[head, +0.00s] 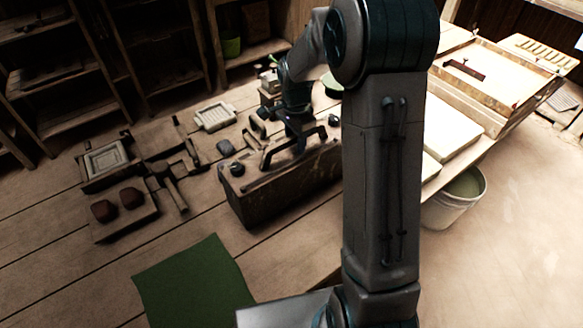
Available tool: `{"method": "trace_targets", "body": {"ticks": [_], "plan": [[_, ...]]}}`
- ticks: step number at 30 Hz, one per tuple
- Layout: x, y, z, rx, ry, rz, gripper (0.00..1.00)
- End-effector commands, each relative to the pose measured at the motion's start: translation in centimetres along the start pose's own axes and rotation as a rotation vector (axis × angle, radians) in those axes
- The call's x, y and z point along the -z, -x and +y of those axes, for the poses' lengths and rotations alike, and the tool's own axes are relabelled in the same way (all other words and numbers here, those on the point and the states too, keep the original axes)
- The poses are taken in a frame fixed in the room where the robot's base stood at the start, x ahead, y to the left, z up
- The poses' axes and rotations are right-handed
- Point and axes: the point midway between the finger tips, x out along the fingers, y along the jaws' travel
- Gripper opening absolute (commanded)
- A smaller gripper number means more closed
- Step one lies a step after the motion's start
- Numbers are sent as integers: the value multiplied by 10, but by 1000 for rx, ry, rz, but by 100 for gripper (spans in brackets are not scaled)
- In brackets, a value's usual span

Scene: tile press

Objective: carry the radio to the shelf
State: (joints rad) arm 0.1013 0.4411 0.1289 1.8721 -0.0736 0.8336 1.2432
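The radio (275,190) appears to be the long dark brown box with small knobs on its top, near the middle of the head view. I cannot tell whether the fingers touch or enclose that bar. My arm hides the radio's right end. Dark wooden shelves (65,72) stand along the back left, with another shelf unit (245,50) at the back middle.
A wooden press (108,160), a block with two reddish lumps (118,208), a mallet (172,188) and a pale tray (214,115) lie left of the radio. A green cloth (195,284) lies in front. A bucket (458,198) and a bench (505,75) are at right.

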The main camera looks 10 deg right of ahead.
Motion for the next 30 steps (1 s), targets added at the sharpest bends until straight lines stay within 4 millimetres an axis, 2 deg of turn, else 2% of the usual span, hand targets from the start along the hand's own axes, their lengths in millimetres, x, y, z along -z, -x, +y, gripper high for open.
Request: {"method": "trace_targets", "body": {"ticks": [4, 8, 9, 30], "plan": [[0, 0, 0, 0, 0, 0, 39], [0, 0, 0, 1, 0, 0, 3], [0, 0, 0, 1, 0, 0, 0], [0, 1, 0, 2, 0, 1, 0]]}}
